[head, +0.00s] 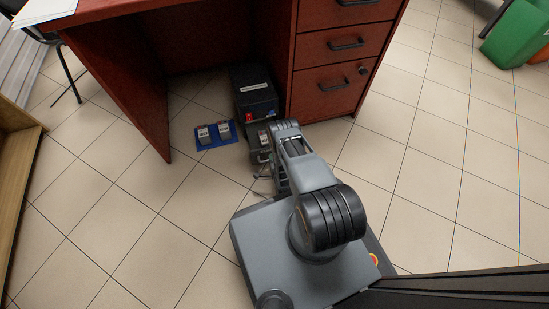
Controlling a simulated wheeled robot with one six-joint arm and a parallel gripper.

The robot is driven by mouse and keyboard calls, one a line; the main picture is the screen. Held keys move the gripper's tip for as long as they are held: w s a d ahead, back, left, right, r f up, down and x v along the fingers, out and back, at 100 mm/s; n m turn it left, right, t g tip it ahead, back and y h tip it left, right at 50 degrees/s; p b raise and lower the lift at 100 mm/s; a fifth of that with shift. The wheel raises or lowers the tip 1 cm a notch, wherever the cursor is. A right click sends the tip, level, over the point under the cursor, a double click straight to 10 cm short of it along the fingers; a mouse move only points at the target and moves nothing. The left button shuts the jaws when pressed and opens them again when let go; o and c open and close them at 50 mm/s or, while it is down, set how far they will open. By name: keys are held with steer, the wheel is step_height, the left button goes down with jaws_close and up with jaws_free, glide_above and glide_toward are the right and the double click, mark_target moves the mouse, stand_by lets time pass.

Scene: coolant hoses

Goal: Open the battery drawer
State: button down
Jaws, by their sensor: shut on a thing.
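A black power unit (255,98) stands on the floor under the desk, against the drawer pedestal, with a small red light on its front. The battery drawer (256,131) sticks out from its lower front, and a grey block like a battery shows in it. My gripper (264,177) is low at the drawer's front end, shut on what looks like its handle. My arm partly hides the drawer's right side, and the fingertips are small and hard to make out.
A blue mat (230,142) with two grey batteries (204,135) lies left of the drawer. The red-brown desk's side panel (118,82) stands at left and its drawer pedestal (322,72) at right. Open tiled floor lies left and right. A green bin (515,35) is far right.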

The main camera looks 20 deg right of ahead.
steer(key=shift+s+a, duration=0.25)
steer(key=shift+s, duration=0.2)
steer(key=c, duration=1.4)
jaws_free()
steer(key=shift+o, duration=1.1)
steer(key=shift+d, duration=0.15)
steer(key=shift+s, duration=0.1)
